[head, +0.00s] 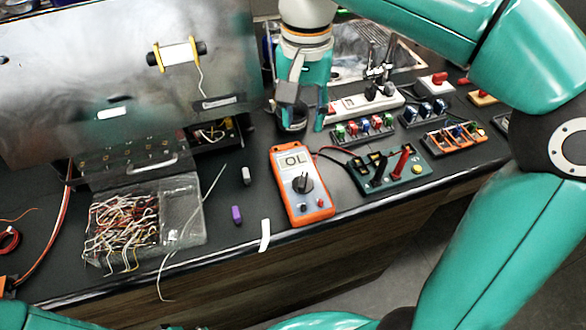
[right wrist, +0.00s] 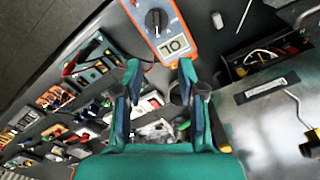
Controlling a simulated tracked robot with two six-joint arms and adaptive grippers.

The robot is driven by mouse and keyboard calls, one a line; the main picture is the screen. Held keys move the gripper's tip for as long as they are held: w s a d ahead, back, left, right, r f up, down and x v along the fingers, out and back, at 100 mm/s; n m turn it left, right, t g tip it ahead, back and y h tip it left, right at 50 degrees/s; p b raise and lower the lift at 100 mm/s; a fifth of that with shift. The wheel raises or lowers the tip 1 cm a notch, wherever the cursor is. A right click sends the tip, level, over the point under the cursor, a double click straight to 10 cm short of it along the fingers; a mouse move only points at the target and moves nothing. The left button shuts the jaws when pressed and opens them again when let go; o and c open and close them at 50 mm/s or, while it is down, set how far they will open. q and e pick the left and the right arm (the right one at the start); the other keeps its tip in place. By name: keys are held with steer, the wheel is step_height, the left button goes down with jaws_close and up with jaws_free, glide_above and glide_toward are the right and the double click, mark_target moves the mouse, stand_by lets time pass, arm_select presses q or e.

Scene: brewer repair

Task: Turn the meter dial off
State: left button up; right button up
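The multimeter also shows at the top of the right wrist view (right wrist: 189,29), with the dial (right wrist: 156,20) beyond my fingertips. My right gripper (head: 306,112) is over the bench just behind the display end of the meter, fingers pointing down. It is open and empty, and apart from the dial. My left gripper is not visible.
A test board with probes (head: 404,181) stands right of the meter, with a lead between them. A power strip (head: 345,106) and connector blocks lie behind. A purple piece (head: 237,215) and a grey piece (head: 246,176) lie left. A wire tray (head: 193,230) is farther left.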

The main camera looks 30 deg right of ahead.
mark_target(303, 178)
steer(key=f, duration=0.5)
steer(key=f+b, duration=0.1)
steer(key=f, duration=1)
steer(key=shift+s+d+f, duration=0.1)
steer(key=shift+s, duration=0.2)
jaws_close()
